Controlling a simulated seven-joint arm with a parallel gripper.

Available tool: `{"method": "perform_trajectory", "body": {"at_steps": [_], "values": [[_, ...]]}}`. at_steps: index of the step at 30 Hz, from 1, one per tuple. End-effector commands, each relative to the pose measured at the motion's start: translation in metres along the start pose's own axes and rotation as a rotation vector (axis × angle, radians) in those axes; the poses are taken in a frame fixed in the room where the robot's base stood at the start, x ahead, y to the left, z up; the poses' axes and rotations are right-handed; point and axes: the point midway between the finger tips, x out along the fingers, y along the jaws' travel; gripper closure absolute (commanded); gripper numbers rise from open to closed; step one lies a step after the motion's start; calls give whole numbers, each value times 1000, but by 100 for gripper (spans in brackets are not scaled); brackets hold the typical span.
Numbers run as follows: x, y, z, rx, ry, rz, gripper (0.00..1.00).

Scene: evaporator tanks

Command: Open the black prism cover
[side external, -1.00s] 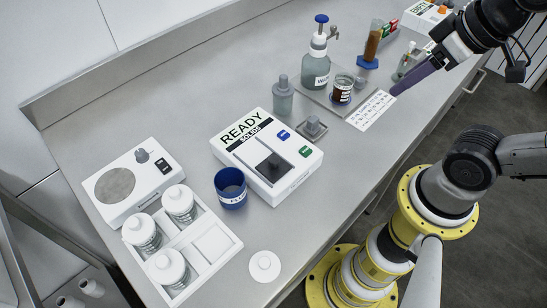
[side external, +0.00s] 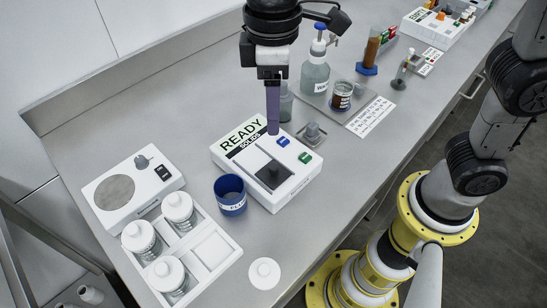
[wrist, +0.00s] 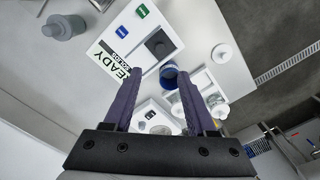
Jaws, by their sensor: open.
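The black prism cover (side external: 272,172) is a dark square plate with a small raised knob, lying on top of the white instrument labelled READY SOLIDS (side external: 302,182). The cover also shows in the wrist view (wrist: 160,43), beyond my fingertips, unobstructed and apart from them. It looks closed flat on the instrument. My gripper (side external: 273,131) points down above the instrument's back side, near its label. In the wrist view my gripper (wrist: 157,75) has its two purple fingers wide apart with nothing held between them.
A blue cup (side external: 231,195) stands left of the instrument, beside a white tray (side external: 228,232) of lidded jars. A grey bottle (side external: 286,104) stands close behind my fingers. A small grey block (side external: 312,134) sits right of the instrument. A round white lid (side external: 265,273) lies at the front.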

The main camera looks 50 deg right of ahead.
Motion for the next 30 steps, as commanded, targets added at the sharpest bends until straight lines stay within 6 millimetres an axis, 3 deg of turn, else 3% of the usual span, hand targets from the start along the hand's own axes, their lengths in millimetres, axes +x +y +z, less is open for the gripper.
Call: {"method": "perform_trajectory", "body": {"at_steps": [5, 21, 30], "values": [[16, -1, 1, -3, -2, 0, 43], [114, -1, 2, -1, -2, 0, 43], [136, -1, 1, -1, 2, 0, 43]]}}
